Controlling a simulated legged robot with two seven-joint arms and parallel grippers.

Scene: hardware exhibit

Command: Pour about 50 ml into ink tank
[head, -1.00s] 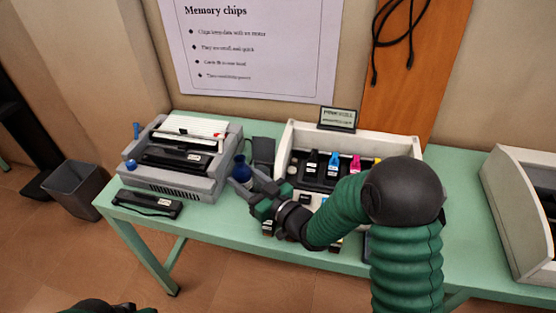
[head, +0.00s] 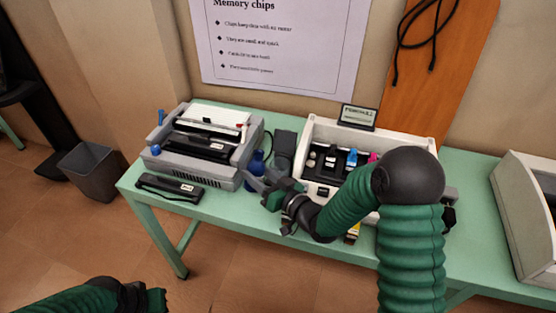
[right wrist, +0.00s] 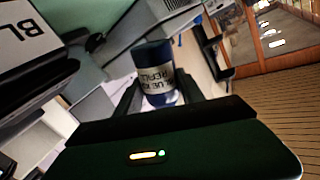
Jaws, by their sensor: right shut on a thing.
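My right gripper (head: 258,180) is shut on a dark blue bottle (head: 256,161). In the right wrist view the bottle (right wrist: 153,58) sits between the two fingers, its pale label reading "BLUE INK REFILL" upside down in that picture. In the head view the bottle is at the right side of the grey printer, over the table. A white open-topped machine (head: 315,133) holds a row of ink tanks, including a cyan tank (head: 351,157) and a magenta one; my right arm hides part of it. My left gripper (head: 145,298) is at the bottom left, its jaws unclear.
The grey printer (head: 205,150) stands on the green table (head: 225,208), with a flat black device (head: 170,187) before it. A small sign (head: 357,115) stands behind the white machine. Another white machine (head: 520,200) is at the right. A bin (head: 92,170) stands on the floor.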

